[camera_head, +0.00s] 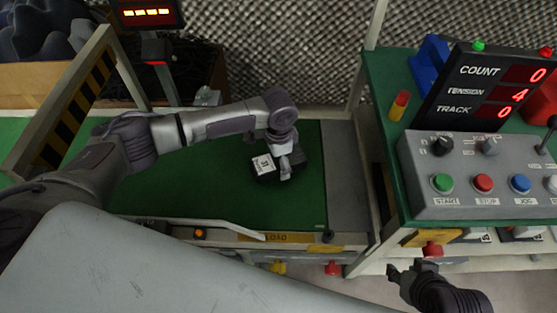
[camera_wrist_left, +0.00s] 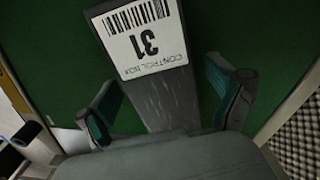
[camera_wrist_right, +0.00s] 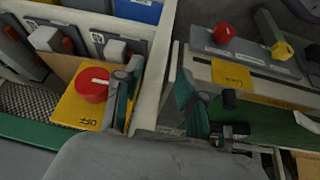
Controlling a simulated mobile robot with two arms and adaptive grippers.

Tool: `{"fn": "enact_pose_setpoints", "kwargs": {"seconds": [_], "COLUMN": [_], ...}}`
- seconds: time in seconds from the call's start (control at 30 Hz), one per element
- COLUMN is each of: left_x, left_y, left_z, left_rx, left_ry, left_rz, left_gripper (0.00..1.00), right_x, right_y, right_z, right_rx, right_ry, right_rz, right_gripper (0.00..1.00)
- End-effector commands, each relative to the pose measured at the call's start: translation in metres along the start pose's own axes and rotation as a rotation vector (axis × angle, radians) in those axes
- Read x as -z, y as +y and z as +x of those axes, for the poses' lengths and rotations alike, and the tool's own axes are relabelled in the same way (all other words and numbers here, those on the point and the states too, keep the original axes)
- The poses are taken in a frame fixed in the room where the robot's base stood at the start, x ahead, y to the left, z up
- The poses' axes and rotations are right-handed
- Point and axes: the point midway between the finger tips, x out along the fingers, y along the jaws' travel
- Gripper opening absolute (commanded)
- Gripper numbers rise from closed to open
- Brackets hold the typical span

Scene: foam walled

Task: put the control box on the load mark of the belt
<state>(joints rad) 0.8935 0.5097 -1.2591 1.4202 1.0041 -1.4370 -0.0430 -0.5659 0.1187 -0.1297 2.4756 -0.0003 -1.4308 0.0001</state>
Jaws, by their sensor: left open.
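The dark control box (camera_head: 262,167) with a white label lies on the green belt (camera_head: 215,195). It also shows in the left wrist view, where its label (camera_wrist_left: 147,42) reads "CONTROL BOX 31". My left gripper (camera_head: 286,166) is open above the box, and in its wrist view the box extends between the two spread fingers (camera_wrist_left: 168,95); I cannot tell whether they touch it. A yellow LOAD label (camera_head: 276,238) is on the belt's front edge, nearer than the box. My right gripper (camera_head: 405,272) is open and empty, with its fingers (camera_wrist_right: 157,92) apart below the console table.
The control console (camera_head: 480,175) and its COUNT display (camera_head: 490,85) stand on the right table. A striped gate frame (camera_head: 75,110) crosses the belt at left. A red knob on a yellow OFF plate (camera_wrist_right: 92,87) is close to my right gripper.

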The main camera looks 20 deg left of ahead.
Motion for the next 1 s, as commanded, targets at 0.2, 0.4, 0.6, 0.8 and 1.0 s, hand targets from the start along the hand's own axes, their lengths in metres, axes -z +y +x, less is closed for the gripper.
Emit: {"fn": "enact_pose_setpoints", "kwargs": {"seconds": [0.2, 0.4, 0.6, 0.8, 1.0], "left_x": [0.001, 0.001, 0.000, 0.000, 0.000], "left_y": [0.000, -0.001, 0.000, 0.000, 0.000], "left_z": [-0.025, -0.074, -0.106, -0.119, -0.120], "left_rx": [0.001, 0.001, 0.000, 0.000, 0.000], "left_ry": [0.002, 0.003, 0.001, 0.001, 0.001], "left_rz": [0.001, 0.000, 0.000, -0.001, -0.001], "left_gripper": [0.93, 0.93, 0.93, 0.93, 0.93], "right_x": [-0.029, -0.024, -0.028, -0.033, -0.034], "right_y": [0.003, 0.004, 0.003, 0.002, 0.002], "right_z": [-0.013, -0.029, 0.001, 0.018, 0.021], "right_rx": [-0.005, -0.006, -0.003, -0.002, -0.001], "right_ry": [-0.149, -0.162, -0.178, -0.183, -0.184], "right_rz": [0.004, 0.004, 0.003, 0.003, 0.003], "right_gripper": [0.40, 0.40, 0.40, 0.40, 0.40]}}
